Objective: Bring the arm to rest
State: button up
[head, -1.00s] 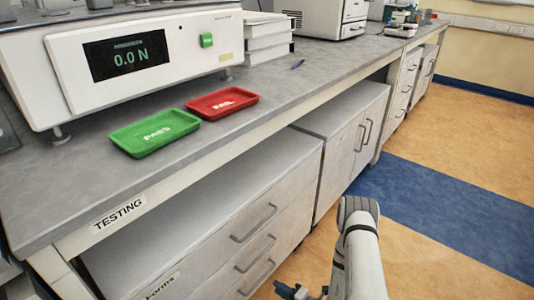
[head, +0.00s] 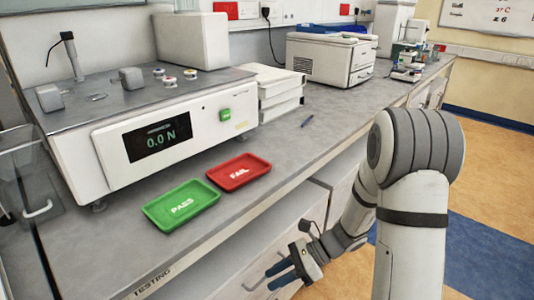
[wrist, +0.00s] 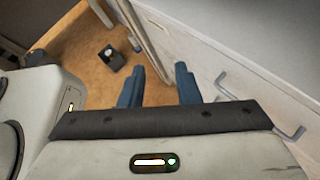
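My gripper (head: 283,272) is in front of the bench's lower cabinets, below the bench top, in the head view. Its two blue fingers are apart with nothing between them. In the wrist view my gripper (wrist: 160,85) also shows open and empty, with the floor and a cabinet front beyond it. My arm rises at the right of the head view, bent at the elbow, with the forearm going down and left to the gripper.
The bench top (head: 285,165) carries a green PASS tray (head: 182,205), a red FAIL tray (head: 238,171), a tester (head: 150,140) reading 0.0 N, a blue pen (head: 307,121) and a white printer (head: 330,60). Drawer handles (wrist: 235,85) are close to the gripper. Open floor (head: 490,245) lies right.

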jog(key=s+d+r+n+t+h+p, duration=0.2)
jog(key=r+n, duration=0.4)
jog(key=r, duration=0.3)
jog(key=s+d+r+n+t+h+p, duration=0.2)
jog(key=s+d+r+n+h+p, duration=0.3)
jog(key=r, duration=0.5)
jog(key=s+d+r+n+t+h+p, duration=0.1)
jog(key=s+d+r+n+h+p, duration=0.2)
jog(key=r, duration=0.7)
jog(key=d+n+h+p, duration=0.1)
jog(key=d+n+p, duration=0.1)
jog(key=n+p, duration=0.1)
jog(key=shift+s+d+r+n+t+h, duration=0.2)
jog(key=shift+d+n+t+h, duration=0.05)
jog(key=shift+n+t+h, duration=0.15)
